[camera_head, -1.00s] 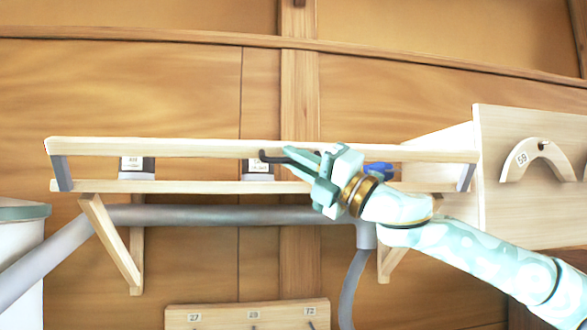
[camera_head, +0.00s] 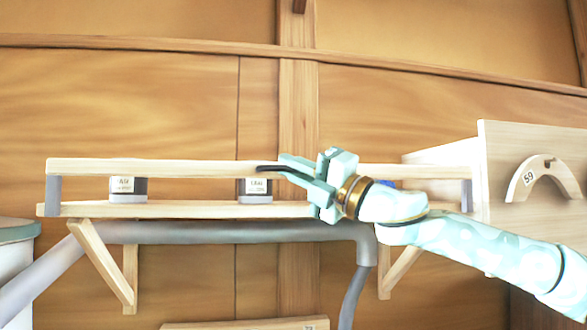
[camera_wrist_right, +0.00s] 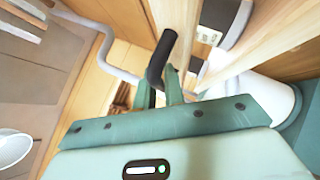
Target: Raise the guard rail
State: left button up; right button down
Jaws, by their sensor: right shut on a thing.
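The guard rail (camera_head: 150,167) is a long pale wooden bar along the front of a wall shelf (camera_head: 150,209). Grey end arms (camera_head: 53,192) join it to the shelf ends; they stand about upright, and the rail is above the shelf board. My right gripper (camera_head: 297,166) is in front of the rail, right of its middle, shut on a black bent handle (camera_head: 270,168). The handle also shows in the wrist view (camera_wrist_right: 160,58), running out from between the fingers (camera_wrist_right: 165,92). The gripper hides part of the rail. My left gripper is not in view.
Two labelled jars (camera_head: 128,189) (camera_head: 255,189) stand on the shelf behind the rail. A blue thing (camera_head: 385,184) is mostly hidden by my right arm. A grey pipe (camera_head: 220,232) runs under the shelf.

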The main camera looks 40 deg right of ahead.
dwell(0.3)
jog(key=c, duration=1.5)
grip_release()
jog(key=shift+c, duration=0.2)
jog(key=shift+o, duration=0.2)
jog(key=shift+s+r, duration=0.1)
jog(key=shift+s+f+b, duration=0.1)
jog(key=shift+f+b, duration=0.1)
jog(key=shift+b, duration=0.1)
jog(key=b+v, duration=1.1)
jog(key=v, duration=0.5)
jog(key=shift+r, duration=0.2)
jog(key=shift+s+d, duration=0.1)
